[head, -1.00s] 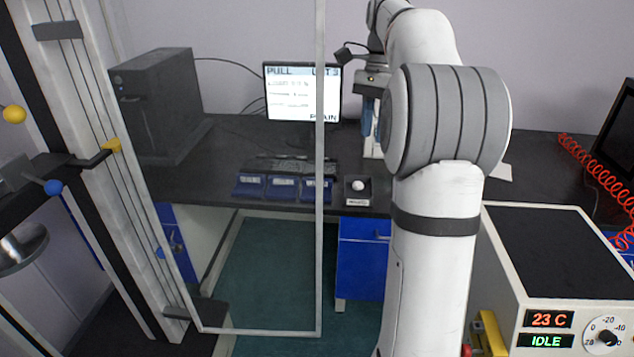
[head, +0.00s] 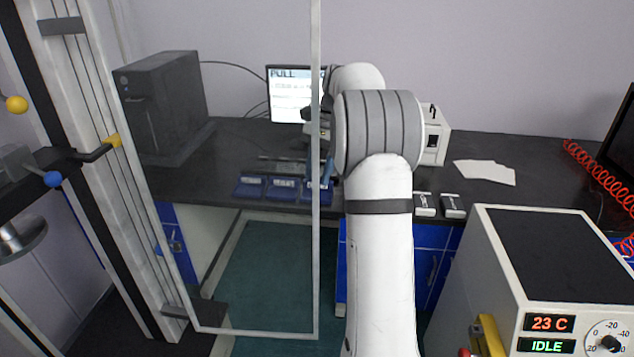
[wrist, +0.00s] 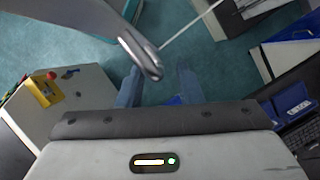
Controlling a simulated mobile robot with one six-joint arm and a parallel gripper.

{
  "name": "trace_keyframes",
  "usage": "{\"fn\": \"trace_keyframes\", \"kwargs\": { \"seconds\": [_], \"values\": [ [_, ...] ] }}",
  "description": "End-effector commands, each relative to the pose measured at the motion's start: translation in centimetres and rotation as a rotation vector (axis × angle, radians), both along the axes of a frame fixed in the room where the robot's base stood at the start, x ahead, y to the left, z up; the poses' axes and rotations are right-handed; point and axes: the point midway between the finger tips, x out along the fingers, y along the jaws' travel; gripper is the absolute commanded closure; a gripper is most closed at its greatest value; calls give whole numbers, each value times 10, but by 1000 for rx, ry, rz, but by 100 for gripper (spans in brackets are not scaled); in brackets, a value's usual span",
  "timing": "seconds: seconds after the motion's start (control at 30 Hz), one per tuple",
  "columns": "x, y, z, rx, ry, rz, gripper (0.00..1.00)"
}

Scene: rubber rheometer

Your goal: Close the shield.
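The shield (head: 317,240) is a clear panel in a thin pale frame. In the head view it stands swung out from the column of the testing machine at left, its free upright edge near the picture's middle. My gripper (head: 322,172) points down beside that edge and partly overlaps it in this view; whether they touch cannot be told. In the wrist view my gripper's blue fingers (wrist: 158,90) are apart with nothing clearly held. A grey metal bar (wrist: 135,42), seemingly the shield's upright edge, runs down to just in front of the fingers.
The testing machine (head: 95,150) with yellow and blue knobs stands at left. Behind are a dark desk (head: 225,150), a monitor (head: 290,95) and blue trays (head: 283,188). A white cold box (head: 505,270) reading 23 C stands front right. Green floor (head: 265,275) shows through the shield.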

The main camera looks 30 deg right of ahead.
Motion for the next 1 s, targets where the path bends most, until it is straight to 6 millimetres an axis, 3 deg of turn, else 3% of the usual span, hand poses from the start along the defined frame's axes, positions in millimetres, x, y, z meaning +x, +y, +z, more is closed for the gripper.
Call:
{"fn": "trace_keyframes", "kwargs": {
  "seconds": [0.2,0.53,0.9,1.0],
  "values": [
    [-5,6,-22,-1,-1,-4,67],
    [-6,7,-26,-1,0,-6,67],
    [-6,6,-25,-1,-1,-8,98],
    [-6,6,-25,-1,-1,-8,100]
  ]
}}
